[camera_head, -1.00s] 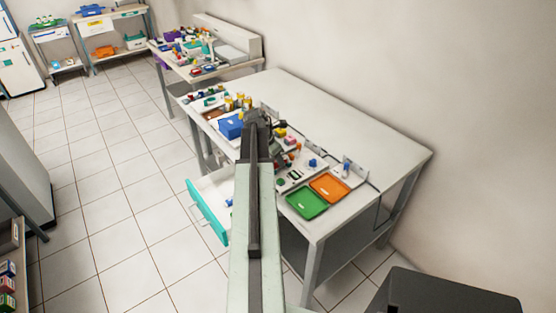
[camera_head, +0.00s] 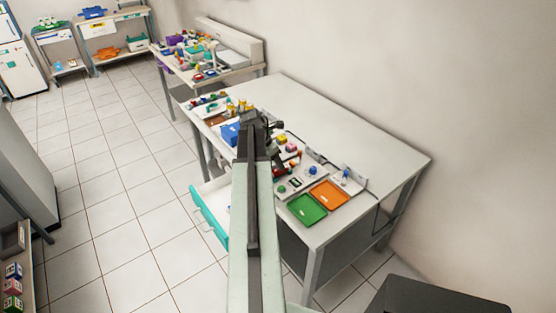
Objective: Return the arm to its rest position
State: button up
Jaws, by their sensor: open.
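My arm reaches forward from the bottom middle of the head view over the near edge of the white table (camera_head: 355,140). My gripper (camera_head: 277,127) shows small and dark at the arm's far end, above the table. Its fingers are apart and I see nothing held in them, though the detail is small. The arm hides part of the table edge and part of the open drawer.
A drawer with a teal front (camera_head: 209,217) stands open left of my arm. A blue box (camera_head: 230,134), a green tray (camera_head: 307,209) and an orange tray (camera_head: 329,193) lie on the table. A dark box (camera_head: 430,296) is at bottom right. Tiled floor is clear at left.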

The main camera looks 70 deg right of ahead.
jog(key=p+v, duration=0.1)
jog(key=v, duration=0.2)
jog(key=shift+s+d, duration=0.1)
jog(key=shift+f, duration=0.15)
